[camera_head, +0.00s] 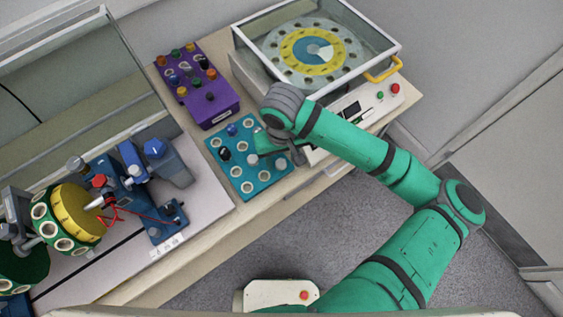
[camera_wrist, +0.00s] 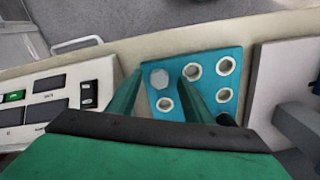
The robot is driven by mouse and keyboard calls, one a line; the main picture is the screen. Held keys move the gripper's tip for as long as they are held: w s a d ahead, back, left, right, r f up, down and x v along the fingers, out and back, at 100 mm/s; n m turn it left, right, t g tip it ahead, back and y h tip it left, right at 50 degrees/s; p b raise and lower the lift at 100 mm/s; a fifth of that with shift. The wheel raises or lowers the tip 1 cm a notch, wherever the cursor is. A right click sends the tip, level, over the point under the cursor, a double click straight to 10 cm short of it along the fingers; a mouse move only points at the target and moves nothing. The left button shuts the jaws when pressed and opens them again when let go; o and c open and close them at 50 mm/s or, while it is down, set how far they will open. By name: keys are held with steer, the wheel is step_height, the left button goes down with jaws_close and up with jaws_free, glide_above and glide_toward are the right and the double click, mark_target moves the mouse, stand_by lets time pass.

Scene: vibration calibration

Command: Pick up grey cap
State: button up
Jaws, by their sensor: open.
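The grey cap (camera_wrist: 160,78) is a round, faceted piece in a corner hole of the teal tray (camera_wrist: 178,58). In the wrist view it shows between the two green fingers of my gripper (camera_wrist: 161,86). The fingers are apart, one on each side of the cap in the picture, and nothing is held. I cannot tell how high the fingertips are above it. In the head view my gripper (camera_head: 276,153) is over the right side of the teal tray (camera_head: 226,171) and hides part of it, so the cap is not clear there.
A blue cap (camera_head: 232,130) and a black cap (camera_head: 224,153) stand in the tray. A purple box (camera_head: 217,112) with coloured knobs is behind it. A glass-lidded machine (camera_head: 317,55) stands behind and right. Motors and a yellow drum (camera_head: 74,213) are at left.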

steer(key=shift+f, duration=0.9)
steer(key=c, duration=1.1)
steer(key=shift+w+r, duration=0.1)
steer(key=shift+r, duration=0.05)
steer(key=shift+c, duration=0.3)
